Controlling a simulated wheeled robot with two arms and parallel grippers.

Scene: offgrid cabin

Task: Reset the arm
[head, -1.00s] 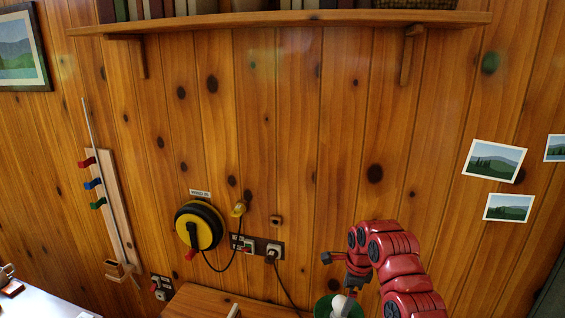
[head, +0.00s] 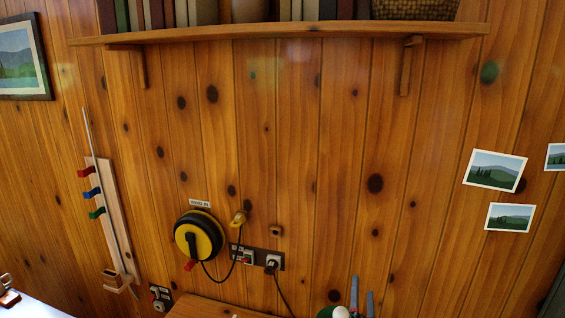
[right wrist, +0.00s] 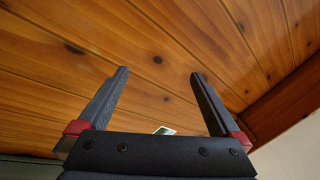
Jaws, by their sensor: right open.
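My right gripper (head: 362,286) shows at the bottom of the head view, right of the middle. Its two grey fingers point up in front of the plank wall. The rest of the right arm is out of the head view. My left gripper is in neither view.
A yellow and black cable reel (head: 198,237) hangs on the wall beside a socket strip (head: 257,257). A shelf (head: 280,33) with books runs above. A wooden surface (head: 215,308) and a partly hidden white round thing (head: 341,312) lie below. The wall's middle is clear.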

